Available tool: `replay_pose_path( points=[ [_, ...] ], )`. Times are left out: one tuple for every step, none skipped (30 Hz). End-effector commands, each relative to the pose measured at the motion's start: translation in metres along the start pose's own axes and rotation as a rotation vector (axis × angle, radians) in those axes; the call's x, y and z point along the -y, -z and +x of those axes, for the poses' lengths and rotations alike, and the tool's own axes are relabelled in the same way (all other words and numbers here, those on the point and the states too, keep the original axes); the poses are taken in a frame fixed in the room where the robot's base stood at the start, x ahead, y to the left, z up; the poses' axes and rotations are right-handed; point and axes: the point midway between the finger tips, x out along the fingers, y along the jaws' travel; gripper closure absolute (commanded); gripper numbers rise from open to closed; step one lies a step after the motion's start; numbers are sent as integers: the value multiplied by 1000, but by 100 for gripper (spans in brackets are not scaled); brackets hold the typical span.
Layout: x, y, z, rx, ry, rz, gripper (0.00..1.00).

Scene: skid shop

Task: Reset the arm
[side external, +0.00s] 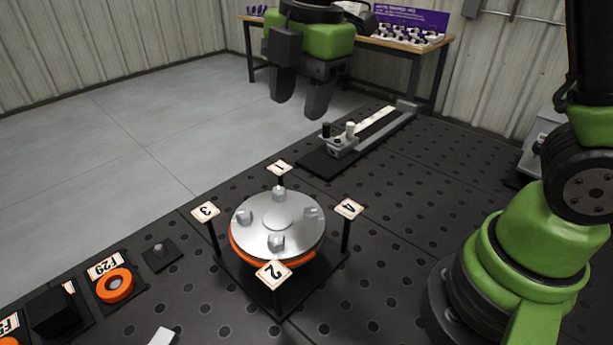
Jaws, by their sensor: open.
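My gripper (301,98) is at the top middle of the side external view. It hangs with its two dark fingers pointing down and apart, open and empty. It is above and behind the flange fixture, touching nothing. My green and black arm base stands at the right; the links joining it to the gripper are partly out of the picture.
A round metal flange (278,211) with several bolt heads and an orange edge sits among numbered posts. A slide rail (378,128) lies behind it. An orange ring (115,286) and a small dark pad (162,256) are at left. A workbench (400,47) stands behind.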

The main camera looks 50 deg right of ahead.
Motion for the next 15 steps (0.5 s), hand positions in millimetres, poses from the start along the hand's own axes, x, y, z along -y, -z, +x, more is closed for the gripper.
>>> replay_pose_path(
  points=[
    [12,-5,-19,-19,-49,164,51],
    [19,-7,-28,-33,-71,267,51],
    [29,-9,-38,-55,-101,405,51],
    [37,-11,-46,-72,-121,507,51],
    [45,-13,-52,-93,-140,610,51],
    [56,-15,-60,-123,-166,746,51],
    [64,-16,-65,-148,-182,847,51],
    [73,-18,-70,-176,-198,948,51],
    [84,-19,-75,-214,-217,1081,51],
    [92,-20,-78,-245,-228,1177,51],
    [100,-21,-80,-276,-239,1270,51],
    [110,-22,-82,-319,-249,1388,51],
    [117,-22,-83,-348,-254,1468,51],
    [123,-23,-84,-379,-257,1543,51],
    [131,-23,-84,-416,-260,1633,51]
  ],
)
